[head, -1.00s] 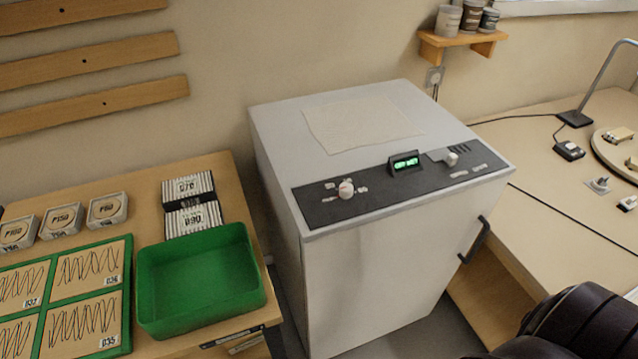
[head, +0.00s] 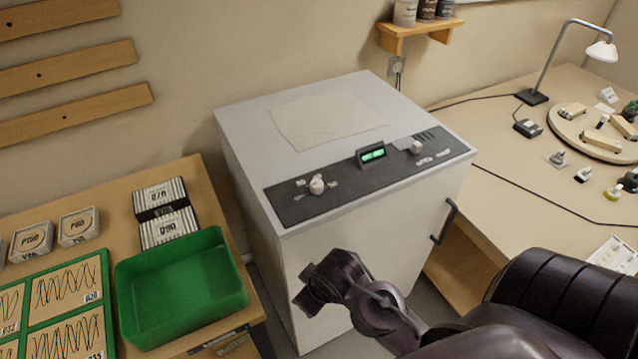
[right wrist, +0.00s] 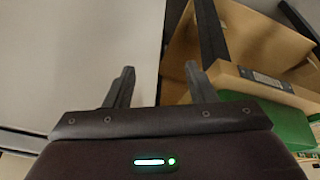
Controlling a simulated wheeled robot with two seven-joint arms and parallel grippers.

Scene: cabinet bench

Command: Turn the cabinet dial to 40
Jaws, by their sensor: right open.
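The white cabinet (head: 345,255) stands between two benches, with a dark control panel (head: 345,185) along its top front edge. A round pale dial (head: 316,185) with small marks around it sits at the panel's left; its setting is too small to read. A second pale knob (head: 416,147) is at the panel's right. A green-lit display (head: 371,154) stands between them, its text unclear. My right gripper (head: 306,287) is in front of the cabinet, below and apart from the dial. In the right wrist view its fingers (right wrist: 160,78) are open and empty. My left gripper is out of view.
A cloth (head: 325,120) lies on the cabinet top. A black door handle (head: 445,222) sticks out at the front right. A green tray (head: 180,335) is on the left bench. The right bench holds a lamp (head: 565,60) and a round board. Air above the panel is clear.

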